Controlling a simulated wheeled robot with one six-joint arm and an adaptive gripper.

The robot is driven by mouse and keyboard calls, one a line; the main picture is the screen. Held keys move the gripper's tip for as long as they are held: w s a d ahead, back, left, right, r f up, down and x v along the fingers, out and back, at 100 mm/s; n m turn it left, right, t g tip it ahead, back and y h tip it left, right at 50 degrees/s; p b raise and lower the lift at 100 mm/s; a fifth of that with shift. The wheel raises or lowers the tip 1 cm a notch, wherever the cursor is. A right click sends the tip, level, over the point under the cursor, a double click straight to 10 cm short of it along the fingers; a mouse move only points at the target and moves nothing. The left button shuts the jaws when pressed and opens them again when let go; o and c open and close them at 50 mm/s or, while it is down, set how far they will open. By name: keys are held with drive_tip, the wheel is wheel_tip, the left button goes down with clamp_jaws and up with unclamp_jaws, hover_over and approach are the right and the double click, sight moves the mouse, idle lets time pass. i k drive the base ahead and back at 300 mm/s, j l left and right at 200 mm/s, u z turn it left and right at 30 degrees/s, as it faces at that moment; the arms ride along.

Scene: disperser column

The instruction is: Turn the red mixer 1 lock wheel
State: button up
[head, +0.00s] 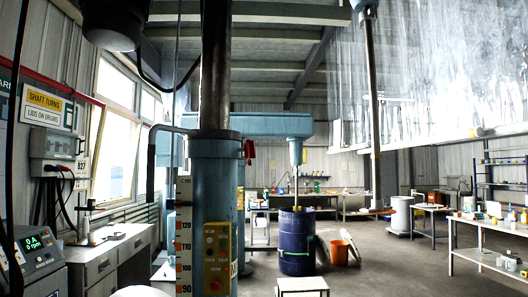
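A small red part (250,152) sticks out on the right side of the blue mixer column (212,165), near the top of its blue sleeve. It looks like the red lock wheel seen nearly edge-on, but it is too small to be sure. A dark handle bar reaches out to the left from the same height on the column. A yellow control box (217,257) with buttons is fixed low on the column, beside a centimetre scale (184,240). My gripper is not in view.
A control panel (38,250) and grey desk (105,262) stand at the left. A blue drum (297,242) stands under a second mixer behind the column, with an orange bucket (340,252) beside it. A white-topped stand (302,285) is in front. Open floor lies to the right.

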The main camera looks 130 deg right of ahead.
sight(249, 148)
drive_tip(key=z, duration=0.4)
drive_tip(key=k+j+z, duration=0.1)
drive_tip(key=z, duration=0.65)
drive_tip(key=k+z, duration=0.1)
drive_tip(key=z, duration=2.4)
